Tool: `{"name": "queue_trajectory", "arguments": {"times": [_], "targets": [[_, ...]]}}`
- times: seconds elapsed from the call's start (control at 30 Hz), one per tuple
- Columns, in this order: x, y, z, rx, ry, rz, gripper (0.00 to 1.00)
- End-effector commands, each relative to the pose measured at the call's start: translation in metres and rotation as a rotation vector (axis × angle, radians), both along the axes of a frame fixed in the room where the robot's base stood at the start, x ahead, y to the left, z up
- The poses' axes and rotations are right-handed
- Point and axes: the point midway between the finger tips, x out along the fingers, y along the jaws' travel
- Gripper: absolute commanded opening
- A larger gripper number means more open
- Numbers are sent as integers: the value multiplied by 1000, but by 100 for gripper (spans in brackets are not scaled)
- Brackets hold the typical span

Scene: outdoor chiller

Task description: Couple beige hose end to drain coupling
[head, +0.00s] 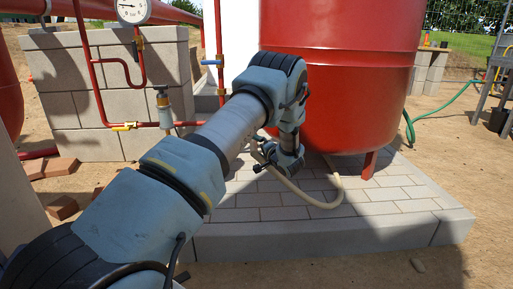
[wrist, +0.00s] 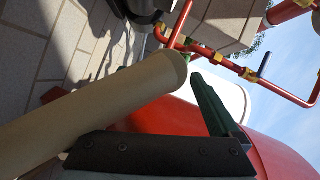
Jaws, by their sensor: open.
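A beige hose (head: 320,203) curves over the paved plinth below the red tank and rises to my gripper (head: 264,160). In the wrist view the thick hose (wrist: 85,117) crosses from the lower left, and its blunt round end (wrist: 174,68) is near the middle. My gripper is open. One dark green finger (wrist: 212,104) stands to the right of the hose end; the other is mostly hidden by the hose. I cannot tell whether a finger touches the hose. I cannot clearly make out the drain coupling in either view.
The red tank (head: 340,80) stands right behind my gripper. A green hose (head: 440,106) lies at the right. The front of the plinth (head: 330,240) is clear.

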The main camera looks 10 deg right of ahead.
Motion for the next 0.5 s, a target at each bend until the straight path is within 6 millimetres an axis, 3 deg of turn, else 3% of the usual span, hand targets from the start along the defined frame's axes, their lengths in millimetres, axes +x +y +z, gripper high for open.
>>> {"name": "queue_trajectory", "arguments": {"times": [0.2, 0.5], "targets": [[-4, -2, 3, 0, 0, -1, 100], [-36, -11, 10, 2, 1, -3, 100]]}}
